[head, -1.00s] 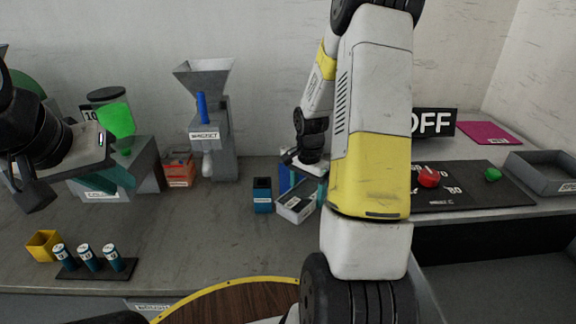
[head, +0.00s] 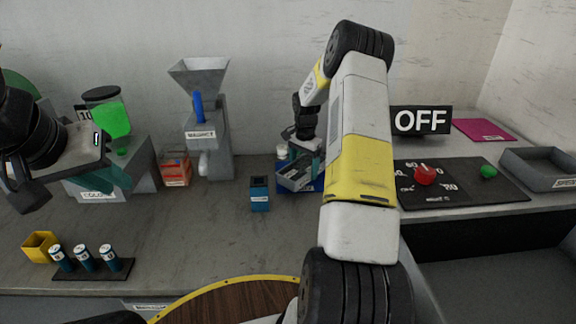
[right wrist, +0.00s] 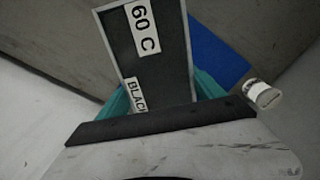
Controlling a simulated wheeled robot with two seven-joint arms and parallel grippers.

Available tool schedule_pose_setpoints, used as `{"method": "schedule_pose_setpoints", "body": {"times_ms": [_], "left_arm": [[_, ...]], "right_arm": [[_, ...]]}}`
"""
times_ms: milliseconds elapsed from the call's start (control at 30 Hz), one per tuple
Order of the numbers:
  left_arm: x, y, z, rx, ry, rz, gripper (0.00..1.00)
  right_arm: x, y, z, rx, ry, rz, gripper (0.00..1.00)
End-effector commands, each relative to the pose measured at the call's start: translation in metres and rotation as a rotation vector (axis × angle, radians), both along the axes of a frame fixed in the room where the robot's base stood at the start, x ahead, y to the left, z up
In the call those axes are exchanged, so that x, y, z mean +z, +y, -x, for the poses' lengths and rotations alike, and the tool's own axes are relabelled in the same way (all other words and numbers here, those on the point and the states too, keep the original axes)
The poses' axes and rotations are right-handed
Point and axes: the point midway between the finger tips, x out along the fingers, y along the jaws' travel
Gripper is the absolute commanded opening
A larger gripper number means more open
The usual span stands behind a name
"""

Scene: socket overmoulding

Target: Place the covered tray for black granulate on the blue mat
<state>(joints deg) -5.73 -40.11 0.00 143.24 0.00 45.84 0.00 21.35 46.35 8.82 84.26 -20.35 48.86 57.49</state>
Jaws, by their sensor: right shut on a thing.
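The covered tray for black granulate (right wrist: 160,45) is dark with a pale rim and labels reading "60 C" and "BLAC", the rest cut off, in the right wrist view. My right gripper (right wrist: 155,100) is shut on it, with a teal finger on each side. In the head view the tray (head: 296,178) is tilted over the blue mat (head: 316,187), in front of the wall; whether it touches is unclear. The mat (right wrist: 215,62) shows beside the tray in the right wrist view. My left gripper (head: 75,180) is over the left counter; its finger gap is unclear.
A small white labelled jar (right wrist: 262,93) stands at the mat's edge. A blue bin (head: 260,193) stands left of the mat. A grey hopper machine (head: 205,120) is further left. A black panel with red and green buttons (head: 460,187) lies to the right.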

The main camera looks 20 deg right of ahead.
Motion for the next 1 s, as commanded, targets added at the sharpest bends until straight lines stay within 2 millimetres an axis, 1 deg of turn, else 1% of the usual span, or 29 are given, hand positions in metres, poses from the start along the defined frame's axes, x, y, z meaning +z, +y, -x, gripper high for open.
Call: {"method": "schedule_pose_setpoints", "body": {"times_ms": [33, 100, 200, 567, 600, 667, 700, 1000], "left_arm": [[0.000, 0.000, 0.000, 0.000, 0.000, 0.000, 0.20], [0.000, 0.000, 0.000, 0.000, 0.000, 0.000, 0.20], [0.000, 0.000, 0.000, 0.000, 0.000, 0.000, 0.20], [0.000, 0.000, 0.000, 0.000, 0.000, 0.000, 0.20], [0.000, 0.000, 0.000, 0.000, 0.000, 0.000, 0.20], [0.000, 0.000, 0.000, 0.000, 0.000, 0.000, 0.20], [0.000, 0.000, 0.000, 0.000, 0.000, 0.000, 0.20], [0.000, 0.000, 0.000, 0.000, 0.000, 0.000, 0.20]], "right_arm": [[-0.010, 0.000, 0.002, -0.001, 0.005, -0.003, 0.08], [-0.021, 0.000, 0.003, 0.000, 0.005, -0.001, 0.08], [-0.032, 0.001, 0.002, 0.000, 0.003, -0.002, 0.08], [-0.036, 0.001, 0.002, 0.000, 0.003, -0.001, 0.08], [-0.037, 0.001, 0.002, 0.000, 0.004, 0.000, 0.83], [-0.037, 0.001, 0.002, 0.000, 0.004, 0.000, 0.95], [-0.037, 0.001, 0.002, 0.000, 0.004, 0.000, 0.99], [-0.036, 0.000, 0.002, 0.000, 0.003, -0.001, 0.99]]}}
